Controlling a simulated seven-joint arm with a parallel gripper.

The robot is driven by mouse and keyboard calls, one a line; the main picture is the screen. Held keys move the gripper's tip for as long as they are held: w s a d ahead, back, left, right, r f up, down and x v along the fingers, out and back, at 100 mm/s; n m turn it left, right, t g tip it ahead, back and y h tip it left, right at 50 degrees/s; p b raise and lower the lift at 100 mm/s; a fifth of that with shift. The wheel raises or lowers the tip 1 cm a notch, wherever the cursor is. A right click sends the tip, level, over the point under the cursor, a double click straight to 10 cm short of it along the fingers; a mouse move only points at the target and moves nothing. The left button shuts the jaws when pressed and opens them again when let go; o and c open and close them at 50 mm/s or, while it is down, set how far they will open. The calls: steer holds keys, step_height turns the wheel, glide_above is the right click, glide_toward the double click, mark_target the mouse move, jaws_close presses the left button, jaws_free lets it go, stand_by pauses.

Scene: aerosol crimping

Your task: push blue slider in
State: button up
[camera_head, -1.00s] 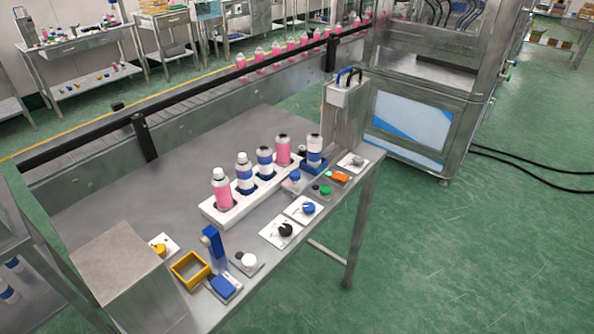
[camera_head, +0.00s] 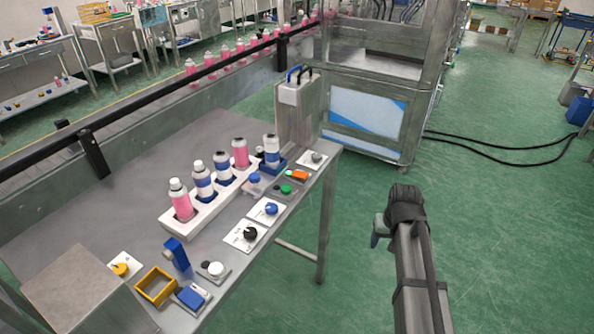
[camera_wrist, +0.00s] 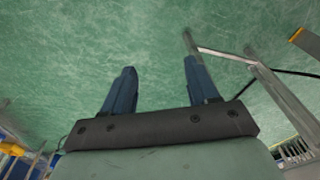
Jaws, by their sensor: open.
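A blue block on a small grey plate (camera_head: 192,297) lies at the table's near edge in the head view; it looks like a slider, but I cannot tell for sure or see how far in it is. An upright blue piece (camera_head: 177,255) stands just behind it. My gripper (camera_wrist: 160,82) is open and empty in the wrist view, its two dark blue fingers apart over the green floor. In the head view my arm is at the right, off the table and well apart from the blue block.
A yellow open frame (camera_head: 155,287) and a white knob (camera_head: 216,269) flank the block. Further along are a black knob (camera_head: 250,233), a blue knob (camera_head: 271,208) and a white rack (camera_head: 205,213) of bottles. A metal box (camera_head: 85,290) stands at the near left.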

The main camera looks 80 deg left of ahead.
steer(key=s+a+r+n+y, duration=0.2)
steer(key=s+a+r+n, duration=0.1)
steer(key=s+a+r, duration=1)
steer(key=n+y, duration=0.1)
steer(key=n, duration=0.2)
glide_toward(254, 175)
steer(key=shift+m+g, duration=0.3)
steer(key=x, duration=0.8)
steer(key=shift+w+d+f, duration=0.15)
steer(key=shift+w, duration=0.15)
jaws_close()
